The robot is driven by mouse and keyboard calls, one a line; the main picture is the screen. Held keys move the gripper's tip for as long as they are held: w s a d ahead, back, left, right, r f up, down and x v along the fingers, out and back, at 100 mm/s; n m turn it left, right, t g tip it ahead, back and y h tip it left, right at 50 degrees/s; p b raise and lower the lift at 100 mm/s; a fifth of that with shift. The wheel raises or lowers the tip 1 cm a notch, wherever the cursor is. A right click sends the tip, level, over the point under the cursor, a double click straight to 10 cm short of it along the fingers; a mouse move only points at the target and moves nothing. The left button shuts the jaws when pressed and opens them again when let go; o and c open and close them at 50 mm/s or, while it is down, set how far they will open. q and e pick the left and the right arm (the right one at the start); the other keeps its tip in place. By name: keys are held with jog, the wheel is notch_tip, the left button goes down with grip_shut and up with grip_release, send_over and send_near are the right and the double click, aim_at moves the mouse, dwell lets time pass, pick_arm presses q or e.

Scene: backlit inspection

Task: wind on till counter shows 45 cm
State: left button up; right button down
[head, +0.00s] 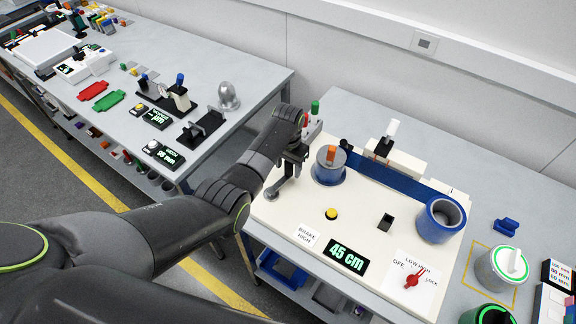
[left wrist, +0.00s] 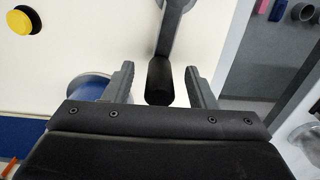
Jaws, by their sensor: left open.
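The counter (head: 347,257) on the cream winding machine (head: 290,215) reads 45 cm in green digits. My left gripper (head: 292,158) is at the crank (head: 279,187) on the machine's left side. In the left wrist view its fingers (left wrist: 159,78) are open, one on each side of the crank's black grip (left wrist: 159,82), with gaps visible. A blue band (head: 385,179) runs from the left spool (head: 329,170) to the blue roll (head: 440,219). My right gripper is not in view.
A yellow button (head: 331,213) and a red selector knob (head: 412,281) sit on the machine's top. A white round container (head: 502,268) stands to its right. Another bench (head: 225,75) with gauges and red and green parts stands at the left, across a gap.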

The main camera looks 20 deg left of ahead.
pick_arm(q)
notch_tip(320, 180, up, 2)
jog(key=shift+r+p, duration=0.1)
jog(key=shift+p, duration=0.5)
jog(key=shift+r, duration=2.6)
